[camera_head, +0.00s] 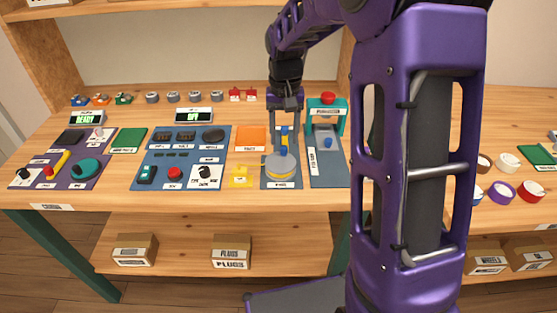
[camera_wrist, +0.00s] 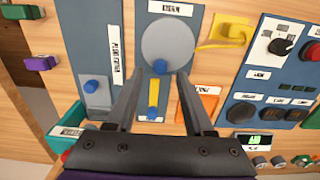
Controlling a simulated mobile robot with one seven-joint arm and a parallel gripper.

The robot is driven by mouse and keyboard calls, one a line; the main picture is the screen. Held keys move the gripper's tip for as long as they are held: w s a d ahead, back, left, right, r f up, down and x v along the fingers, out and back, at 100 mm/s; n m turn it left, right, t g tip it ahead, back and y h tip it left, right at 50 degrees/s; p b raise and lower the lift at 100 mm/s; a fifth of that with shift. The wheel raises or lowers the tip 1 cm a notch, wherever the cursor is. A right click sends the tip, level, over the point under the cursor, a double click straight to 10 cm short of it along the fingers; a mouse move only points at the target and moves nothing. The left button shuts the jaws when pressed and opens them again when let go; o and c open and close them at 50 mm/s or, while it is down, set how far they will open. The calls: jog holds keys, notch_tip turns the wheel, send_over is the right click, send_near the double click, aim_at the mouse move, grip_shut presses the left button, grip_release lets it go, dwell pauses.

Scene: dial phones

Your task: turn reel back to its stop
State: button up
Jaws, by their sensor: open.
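A yellow strip (camera_wrist: 153,92) with a blue end lies on the same panel behind the reel. My gripper (camera_wrist: 161,73) is open, its two fingers on either side of the blue knob and the strip, with gaps to both. In the head view my gripper (camera_head: 284,128) hangs over the panel's back part. I cannot tell its exact height.
A teal-framed panel (camera_head: 327,165) with a red button stands close right of the reel. A yellow block with a cord (camera_head: 240,177) and an orange plate (camera_head: 251,139) lie close left. Further left are panels with knobs and buttons. The bench's front edge is near the reel.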

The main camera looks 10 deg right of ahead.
aim_at(284, 147)
jog(key=shift+f, duration=0.1)
jog(key=shift+f+b, duration=0.35)
jog(key=shift+f, duration=0.8)
jog(key=shift+f, duration=0.35)
jog(key=shift+f, duration=0.3)
jog(key=shift+r, duration=0.15)
jog(key=c, duration=0.7)
